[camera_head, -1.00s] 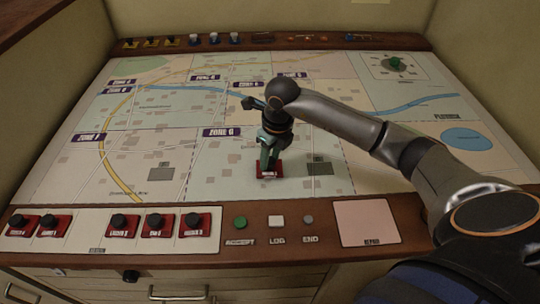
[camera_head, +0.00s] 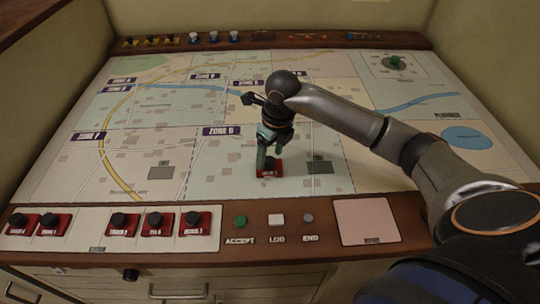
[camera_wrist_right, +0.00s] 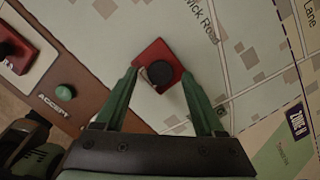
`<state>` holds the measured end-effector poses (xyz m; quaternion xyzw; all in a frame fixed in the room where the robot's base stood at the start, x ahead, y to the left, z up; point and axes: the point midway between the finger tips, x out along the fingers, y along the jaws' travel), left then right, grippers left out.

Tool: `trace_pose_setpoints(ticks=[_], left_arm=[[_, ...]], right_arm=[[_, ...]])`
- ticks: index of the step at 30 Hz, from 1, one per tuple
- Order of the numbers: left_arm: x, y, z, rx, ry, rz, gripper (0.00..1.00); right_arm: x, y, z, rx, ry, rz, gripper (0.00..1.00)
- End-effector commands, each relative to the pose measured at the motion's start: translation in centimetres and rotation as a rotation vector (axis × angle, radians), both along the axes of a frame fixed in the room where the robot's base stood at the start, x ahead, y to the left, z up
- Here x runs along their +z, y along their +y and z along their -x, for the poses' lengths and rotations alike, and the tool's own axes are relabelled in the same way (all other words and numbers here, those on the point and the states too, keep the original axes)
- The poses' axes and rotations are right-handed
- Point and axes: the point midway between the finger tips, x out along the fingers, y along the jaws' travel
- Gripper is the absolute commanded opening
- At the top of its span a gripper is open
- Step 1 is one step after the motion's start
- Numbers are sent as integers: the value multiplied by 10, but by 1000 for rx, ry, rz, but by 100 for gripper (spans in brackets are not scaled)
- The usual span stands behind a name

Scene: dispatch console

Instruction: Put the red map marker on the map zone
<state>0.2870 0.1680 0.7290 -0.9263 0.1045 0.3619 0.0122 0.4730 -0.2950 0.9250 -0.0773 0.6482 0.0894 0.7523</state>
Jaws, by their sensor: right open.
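A red map marker (camera_head: 268,169) with a dark round knob lies flat on the pale zone at the front middle of the map (camera_head: 225,172). The zone label (camera_head: 221,131), perhaps "ZONE G", is just behind and left of it. My right gripper (camera_head: 272,153) is open, low over the marker, and partly hides its knob. In the right wrist view, the red marker (camera_wrist_right: 160,68) has its knob between the tips of the spread green fingers (camera_wrist_right: 160,78). I cannot tell if a finger touches the knob. My left gripper is not in view.
Several other red markers (camera_head: 119,224) stand in a tray (camera_head: 87,240) at the front left. A green button (camera_head: 240,222), a white button (camera_head: 277,220), a grey button (camera_head: 308,219) and a pink pad (camera_head: 366,221) line the front edge. The left map is clear.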

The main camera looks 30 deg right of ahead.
Motion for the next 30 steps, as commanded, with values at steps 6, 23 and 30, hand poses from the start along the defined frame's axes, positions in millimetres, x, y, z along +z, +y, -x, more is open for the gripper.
trace_pose_setpoints(ticks=[6,23,30], left_arm=[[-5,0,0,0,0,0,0],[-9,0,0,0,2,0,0],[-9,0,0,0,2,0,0]], right_arm=[[47,-2,5,1,-9,1,71],[109,-4,16,-1,-1,1,71],[107,-2,16,4,1,-7,71]])
